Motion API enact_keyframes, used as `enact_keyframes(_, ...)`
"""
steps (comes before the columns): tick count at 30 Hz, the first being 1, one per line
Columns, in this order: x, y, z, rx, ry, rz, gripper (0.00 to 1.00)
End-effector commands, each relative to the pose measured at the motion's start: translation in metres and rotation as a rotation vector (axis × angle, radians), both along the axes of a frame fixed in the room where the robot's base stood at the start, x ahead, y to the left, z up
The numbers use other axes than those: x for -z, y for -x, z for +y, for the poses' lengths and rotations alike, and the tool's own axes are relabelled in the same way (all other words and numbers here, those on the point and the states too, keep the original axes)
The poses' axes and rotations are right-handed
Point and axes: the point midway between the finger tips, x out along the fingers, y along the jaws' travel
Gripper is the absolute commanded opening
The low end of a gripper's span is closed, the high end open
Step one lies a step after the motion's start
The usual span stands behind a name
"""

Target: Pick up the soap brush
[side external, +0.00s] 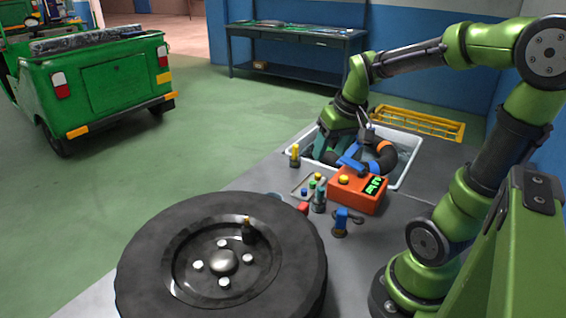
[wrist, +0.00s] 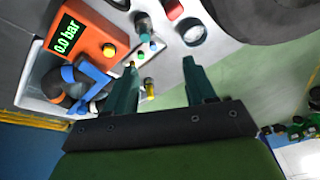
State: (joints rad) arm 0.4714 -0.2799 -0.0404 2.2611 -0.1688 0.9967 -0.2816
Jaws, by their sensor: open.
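No item is clearly recognisable as the soap brush. A small upright piece with a yellow top (side external: 294,155) stands at the white tub's left corner and may be it. In the wrist view a small yellow piece (wrist: 149,88), perhaps the same one, shows between my fingers, closer to the left one. My gripper (side external: 328,152) is over the tub's left part, right of the yellow-topped piece. In the wrist view my gripper (wrist: 160,63) is open, with a wide gap between its fingers. Nothing is held.
The white tub (side external: 408,178) holds a dark ring with blue and orange parts. An orange gauge box (side external: 350,198) stands in front of it, with several small pieces and a blue-topped tool (side external: 341,221) nearby. A large tyre (side external: 150,270) fills the front.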

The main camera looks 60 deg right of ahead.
Motion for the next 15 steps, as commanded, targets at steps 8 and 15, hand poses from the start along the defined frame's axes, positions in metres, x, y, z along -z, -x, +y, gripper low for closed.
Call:
enact_keyframes(8,0.010,-0.002,-0.029,-0.144,0.068,0.081,0.55)
enact_keyframes(15,0.059,-0.013,-0.033,-0.144,0.065,0.082,0.55)
